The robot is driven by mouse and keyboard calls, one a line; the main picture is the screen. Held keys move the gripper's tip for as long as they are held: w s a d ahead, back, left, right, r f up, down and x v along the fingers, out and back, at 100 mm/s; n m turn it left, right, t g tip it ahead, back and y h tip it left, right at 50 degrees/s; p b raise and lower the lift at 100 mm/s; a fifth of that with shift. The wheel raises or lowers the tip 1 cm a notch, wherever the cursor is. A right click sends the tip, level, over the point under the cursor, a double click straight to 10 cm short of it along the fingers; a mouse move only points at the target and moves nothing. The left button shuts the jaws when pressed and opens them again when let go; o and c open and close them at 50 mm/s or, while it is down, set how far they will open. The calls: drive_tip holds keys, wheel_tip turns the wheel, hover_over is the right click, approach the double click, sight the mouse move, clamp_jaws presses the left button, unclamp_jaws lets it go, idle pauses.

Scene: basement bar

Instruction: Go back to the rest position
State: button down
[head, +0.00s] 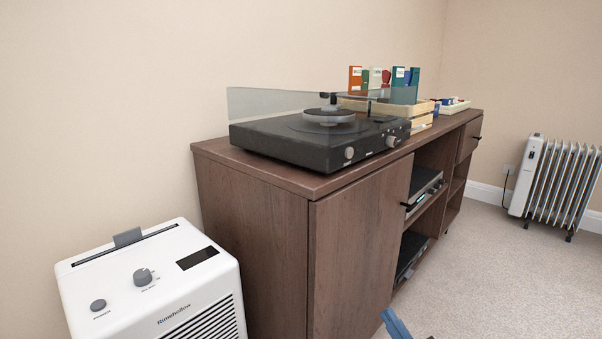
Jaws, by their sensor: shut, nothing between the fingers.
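A small blue piece (395,325) shows at the bottom edge of the head view, right of the middle, in front of the lower part of the wooden cabinet. It looks like a part of my arm, and the rest of it is cut off by the picture edge. My gripper's fingertips are not visible. No held object shows.
A brown wooden cabinet (255,220) stands along the wall, bearing a turntable (300,142) with a clear lid and a crate (420,115) farther back. A white appliance (150,290) stands at left, a radiator (555,180) at far right. The carpet (500,270) at right is clear.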

drive_tip(key=s+a+f+m+h, duration=0.2)
drive_tip(key=s+m+h, duration=0.25)
drive_tip(key=s, duration=0.75)
drive_tip(key=s+a+f+m+h, duration=0.2)
drive_tip(key=s+m+h, duration=0.3)
drive_tip(key=s, duration=0.6)
drive_tip(key=s+d+r+m+g, duration=0.2)
drive_tip(key=s+r, duration=0.2)
drive_tip(key=s, duration=0.5)
drive_tip(key=s+d+r+m+g+h, duration=0.1)
drive_tip(key=s+d+r+m+g, duration=0.15)
drive_tip(key=s+r, duration=0.4)
drive_tip(key=s+d+r+m+g, duration=0.1)
drive_tip(key=s+d+r+m, duration=0.15)
drive_tip(key=s, duration=0.75)
wheel_tip(320, 180, up, 32)
drive_tip(key=p, duration=3.2)
drive_tip(key=shift+f+n, duration=0.2)
drive_tip(key=shift+n, duration=0.25)
